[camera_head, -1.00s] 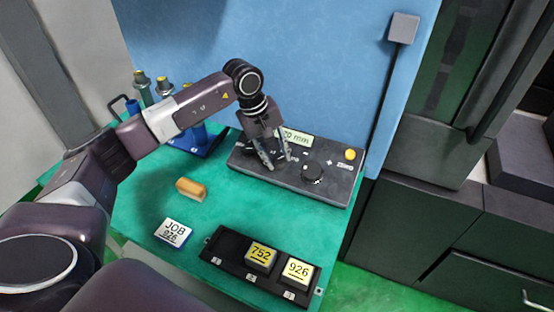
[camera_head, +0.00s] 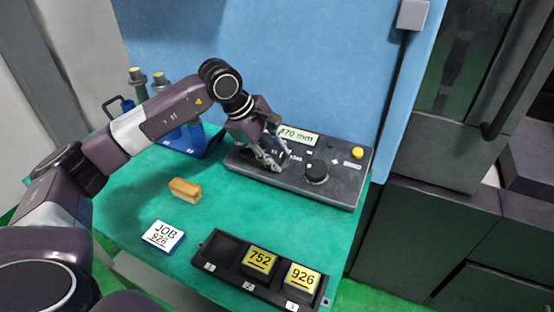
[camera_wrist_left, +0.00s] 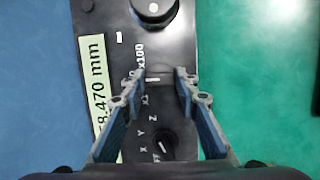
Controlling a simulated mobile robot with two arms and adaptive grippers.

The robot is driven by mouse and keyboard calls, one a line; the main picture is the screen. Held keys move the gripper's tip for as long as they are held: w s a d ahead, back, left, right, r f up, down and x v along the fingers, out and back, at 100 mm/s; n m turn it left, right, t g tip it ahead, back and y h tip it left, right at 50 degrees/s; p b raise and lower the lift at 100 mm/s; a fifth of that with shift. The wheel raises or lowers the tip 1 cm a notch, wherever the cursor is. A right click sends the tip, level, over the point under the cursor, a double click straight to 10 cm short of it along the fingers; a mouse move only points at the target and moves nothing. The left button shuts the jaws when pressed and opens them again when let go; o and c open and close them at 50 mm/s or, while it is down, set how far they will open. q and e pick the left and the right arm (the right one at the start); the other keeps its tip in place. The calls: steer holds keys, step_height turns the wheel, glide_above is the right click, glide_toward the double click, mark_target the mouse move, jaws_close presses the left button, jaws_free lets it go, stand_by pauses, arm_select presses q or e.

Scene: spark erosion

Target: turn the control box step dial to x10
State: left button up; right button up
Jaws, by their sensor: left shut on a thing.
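The control box (camera_head: 340,191) is a long dark box at the back of the green table. It has a pale green readout (camera_head: 299,138), a black handwheel (camera_head: 316,173) and a yellow button (camera_head: 357,152). My left gripper (camera_wrist_left: 161,78) is shut on the small dark step dial (camera_wrist_left: 159,86), which has a white mark pointing left in the left wrist view. The labels x100 and x1 show beside it; any label between them is hidden by a finger. The axis dial (camera_wrist_left: 166,142), near X, Y, Z and OFF, lies closer to the wrist. My right gripper is out of view.
A tan block (camera_head: 184,190), a JOB 926 card (camera_head: 163,236) and a black tray (camera_head: 222,249) with blocks 752 and 926 lie in front. A blue holder (camera_head: 203,145) with bottles stands left. A blue wall is behind the box.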

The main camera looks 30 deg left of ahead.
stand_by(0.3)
arm_select(q)
steer(key=o, duration=1.1)
steer(key=shift+r, duration=0.1)
steer(key=v, duration=1.2)
steer(key=shift+s, duration=0.1)
